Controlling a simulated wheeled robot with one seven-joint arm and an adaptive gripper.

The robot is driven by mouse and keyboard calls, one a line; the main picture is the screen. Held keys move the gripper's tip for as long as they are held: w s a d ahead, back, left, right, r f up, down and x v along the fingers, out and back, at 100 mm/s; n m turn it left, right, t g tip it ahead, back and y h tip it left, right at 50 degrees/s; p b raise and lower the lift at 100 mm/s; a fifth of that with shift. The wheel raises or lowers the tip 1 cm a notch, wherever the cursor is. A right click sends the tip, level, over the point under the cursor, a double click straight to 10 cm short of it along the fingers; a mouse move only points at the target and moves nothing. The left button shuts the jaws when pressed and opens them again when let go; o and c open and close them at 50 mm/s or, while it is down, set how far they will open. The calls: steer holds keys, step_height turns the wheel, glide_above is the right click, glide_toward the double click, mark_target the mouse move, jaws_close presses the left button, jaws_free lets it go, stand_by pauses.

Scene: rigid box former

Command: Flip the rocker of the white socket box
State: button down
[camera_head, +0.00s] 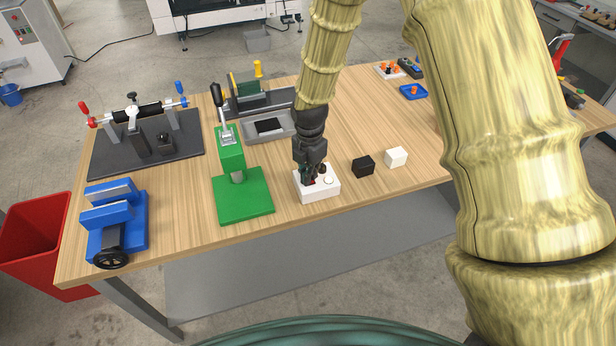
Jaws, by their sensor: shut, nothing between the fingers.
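The white socket box (318,190) sits on the wooden table near its front edge, in the middle of the head view. Its top carries a dark round part and a round white socket. A dark reddish part shows at its left end, beside my fingertips. My gripper (308,178) points down over the left part of the box top and is shut, with nothing between its fingers. Its tips are at or just above the box top; I cannot tell if they touch. The gripper partly covers the box top, so the rocker's position cannot be made out.
A black cube (363,166) and a white cube (396,157) lie right of the box. A green press (243,195) stands close on the left, with a grey tray (268,126) behind. A blue vise (115,220) is at the far left.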

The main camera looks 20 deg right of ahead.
steer(key=shift+s, duration=0.1)
steer(key=shift+r+p, duration=2.7)
steer(key=shift+r, duration=0.7)
